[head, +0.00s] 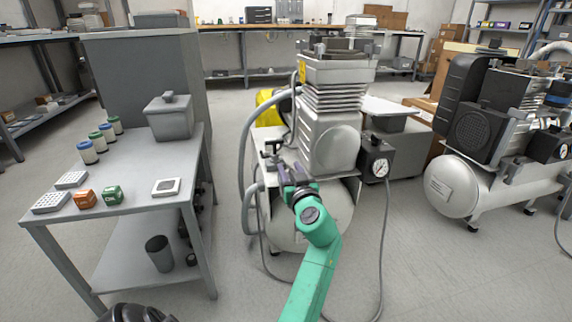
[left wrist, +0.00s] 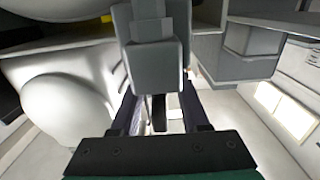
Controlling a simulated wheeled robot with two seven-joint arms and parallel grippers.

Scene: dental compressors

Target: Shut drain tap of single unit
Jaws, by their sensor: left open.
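The single unit (head: 331,141) is a compressor with one ribbed pump head above a white tank (head: 318,228), in the middle of the head view. My left gripper (head: 292,177) is open at the left part of this unit, in front of the tank, close to small dark fittings (head: 271,150). In the left wrist view its two dark fingers (left wrist: 158,103) stand apart, with a small dark upright piece (left wrist: 159,114) between them. I cannot tell whether that piece is the drain tap, or whether the fingers touch it.
A grey table (head: 137,206) with jars, small boxes and a lidded bin stands at left. A second, larger compressor (head: 489,150) stands at right. A grey hose (head: 246,160) and a thin cable hang around the single unit. The floor in front is mostly clear.

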